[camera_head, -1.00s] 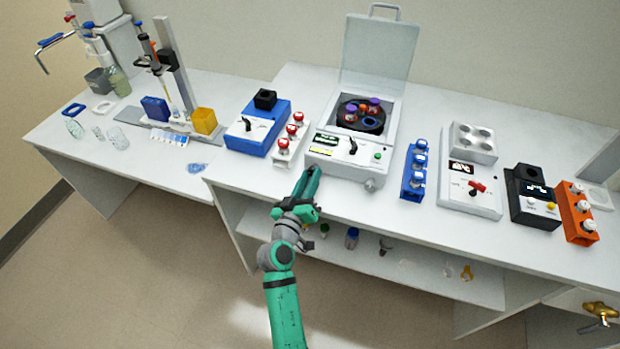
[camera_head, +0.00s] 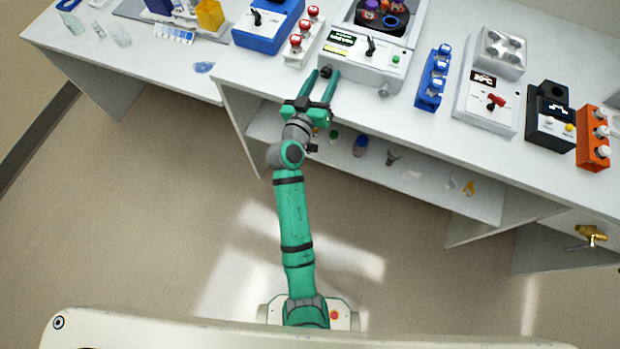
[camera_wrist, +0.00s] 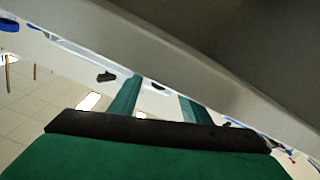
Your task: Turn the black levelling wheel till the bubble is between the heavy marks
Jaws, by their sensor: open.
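The white centrifuge (camera_head: 355,68) stands at the bench's front edge. A small black wheel (camera_head: 326,71) shows low on the left of its front face; I take it for the levelling wheel. A green-and-yellow level strip (camera_head: 338,44) is on the panel above it; the bubble and heavy marks are too small to read. My gripper (camera_head: 324,74) is open, its green fingers pointing at the front face, with the black wheel between the fingertips. Contact cannot be told. In the wrist view my fingers (camera_wrist: 160,92) are apart; the wheel is not clearly seen there.
A grey knob (camera_head: 384,89) sticks out at the front face's right. A red-capped rack (camera_head: 302,42) stands left of the centrifuge, a blue rack (camera_head: 432,80) right. A lower shelf (camera_head: 400,175) with small items lies under the bench. The floor in front is clear.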

